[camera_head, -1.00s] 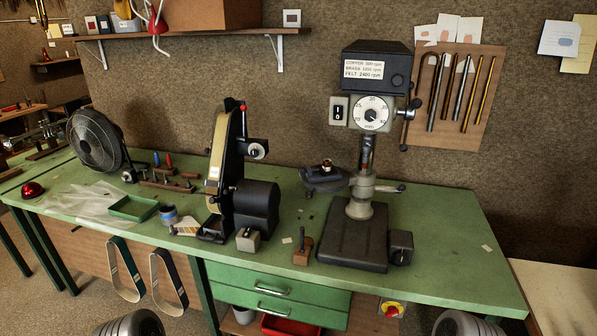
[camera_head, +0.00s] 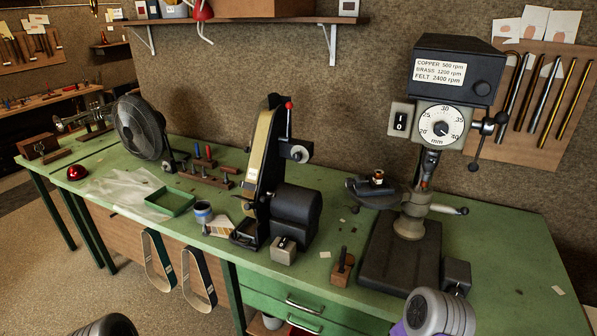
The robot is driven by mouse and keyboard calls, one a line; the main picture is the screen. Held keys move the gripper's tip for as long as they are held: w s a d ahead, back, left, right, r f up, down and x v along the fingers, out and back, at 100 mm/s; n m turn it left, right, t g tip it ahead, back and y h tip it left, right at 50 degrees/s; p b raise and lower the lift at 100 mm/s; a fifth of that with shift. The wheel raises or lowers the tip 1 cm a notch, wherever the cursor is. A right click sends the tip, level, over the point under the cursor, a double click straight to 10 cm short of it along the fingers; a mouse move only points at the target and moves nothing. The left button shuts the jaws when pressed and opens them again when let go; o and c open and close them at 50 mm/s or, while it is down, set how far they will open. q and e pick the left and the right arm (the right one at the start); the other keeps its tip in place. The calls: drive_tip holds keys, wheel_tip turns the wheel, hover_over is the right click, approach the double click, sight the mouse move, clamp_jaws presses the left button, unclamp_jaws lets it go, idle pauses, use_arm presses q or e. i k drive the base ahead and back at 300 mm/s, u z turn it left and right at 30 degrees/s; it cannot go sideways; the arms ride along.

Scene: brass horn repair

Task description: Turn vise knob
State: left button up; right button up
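No vise with a knob can be made out for certain. The drill press (camera_head: 455,75) stands on the right of the green bench, with a round dial (camera_head: 440,126) and a ball-ended lever (camera_head: 488,125) on its head. A dark piece (camera_head: 372,192) beside its column carries a small copper-coloured part (camera_head: 378,177); I cannot tell if this is a vise. Neither gripper shows. Only grey rounded parts of my arms appear at the bottom edge, left of centre and right of centre.
The green bench (camera_head: 520,270) also holds a belt sander (camera_head: 262,165), a fan (camera_head: 140,127), a green tray (camera_head: 170,202), a blue tin (camera_head: 203,212) and a small wooden block (camera_head: 342,268). A shelf (camera_head: 250,20) hangs above. Bare floor (camera_head: 50,280) lies at the left.

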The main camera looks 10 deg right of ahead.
sight(349, 182)
drive_tip(key=u, duration=0.1)
drive_tip(key=i, duration=0.9)
drive_tip(key=z, duration=0.25)
